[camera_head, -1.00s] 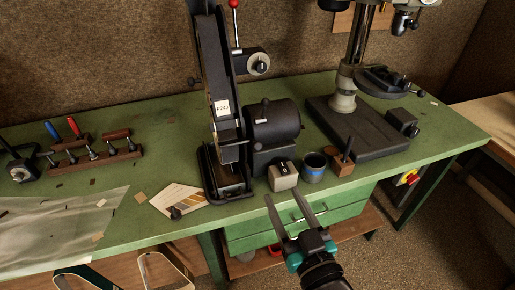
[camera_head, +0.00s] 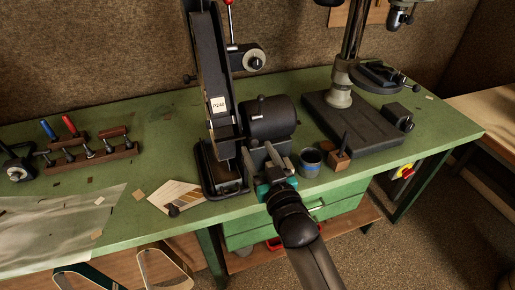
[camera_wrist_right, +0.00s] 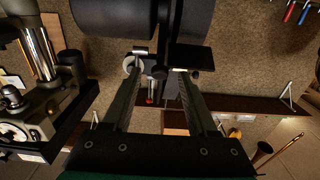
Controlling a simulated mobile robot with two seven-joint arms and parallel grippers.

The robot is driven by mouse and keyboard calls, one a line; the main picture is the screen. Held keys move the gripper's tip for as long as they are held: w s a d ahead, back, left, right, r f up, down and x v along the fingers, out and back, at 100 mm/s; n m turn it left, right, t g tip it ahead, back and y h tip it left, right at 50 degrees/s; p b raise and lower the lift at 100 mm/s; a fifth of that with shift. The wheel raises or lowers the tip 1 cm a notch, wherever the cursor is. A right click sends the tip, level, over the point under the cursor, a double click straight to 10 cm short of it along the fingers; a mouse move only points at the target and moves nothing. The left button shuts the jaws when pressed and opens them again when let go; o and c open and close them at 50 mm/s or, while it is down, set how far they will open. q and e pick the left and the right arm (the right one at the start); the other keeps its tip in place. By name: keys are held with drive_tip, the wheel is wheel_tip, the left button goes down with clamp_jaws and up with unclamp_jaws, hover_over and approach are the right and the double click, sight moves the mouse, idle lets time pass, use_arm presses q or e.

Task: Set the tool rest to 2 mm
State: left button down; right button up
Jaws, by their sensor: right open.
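The black belt grinder (camera_head: 218,110) stands upright on the green bench, with a P240 label on its belt arm. A small dark ledge at the foot of the belt, which looks like the tool rest (camera_head: 229,143), is close to my right gripper (camera_head: 257,156). In the right wrist view, my right gripper (camera_wrist_right: 160,75) is open, its long fingers pointing at the grinder's dark parts. A dark plate (camera_wrist_right: 193,57) and a pale round knob (camera_wrist_right: 132,63) show at the fingertips. I cannot tell whether the fingers touch them. The rest's gap is too small to read. My left gripper is not in view.
A motor drum (camera_head: 269,118) sits just beyond my right gripper. A dark cup with a blue band (camera_head: 310,163) and a wooden block (camera_head: 339,160) stand to its right, before the drill press base (camera_head: 357,125).

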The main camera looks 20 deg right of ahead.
drive_tip(key=shift+w, duration=0.6)
drive_tip(key=shift+c, duration=0.2)
clamp_jaws()
idle(0.9)
